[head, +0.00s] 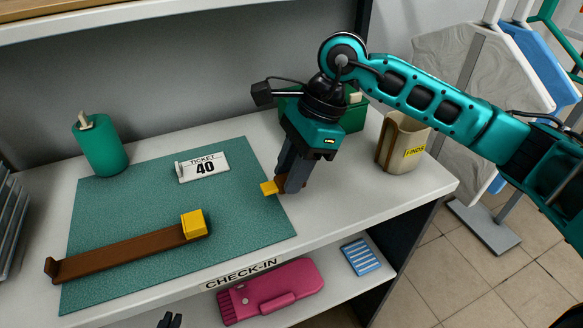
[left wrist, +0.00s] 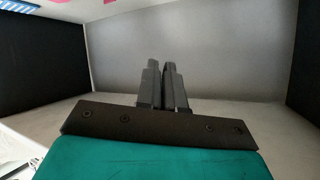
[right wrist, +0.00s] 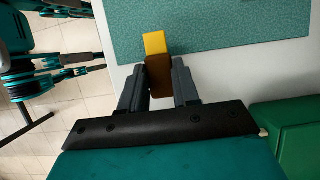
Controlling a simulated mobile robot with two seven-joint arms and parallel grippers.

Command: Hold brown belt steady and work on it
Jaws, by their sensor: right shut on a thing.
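A brown belt strip (head: 125,254) lies on the green mat, its left end turned up and a yellow block (head: 194,223) at its right end. My right gripper (head: 290,184) is shut on a short brown piece with a yellow tip (head: 268,188), at the mat's right edge. The right wrist view shows this brown piece (right wrist: 158,75) between the fingers, its yellow tip (right wrist: 154,43) over the mat. I cannot tell whether it belongs to the belt. My left gripper (head: 170,321) barely shows at the bottom edge; in the left wrist view its fingers (left wrist: 165,85) are together and empty.
On the white counter (head: 342,205) are a green cylinder (head: 100,147), a ticket sign (head: 203,168), a green box (head: 355,115) and a beige FINDS cup (head: 400,142). A pink case (head: 270,292) and a blue slatted item (head: 360,257) lie on the lower shelf.

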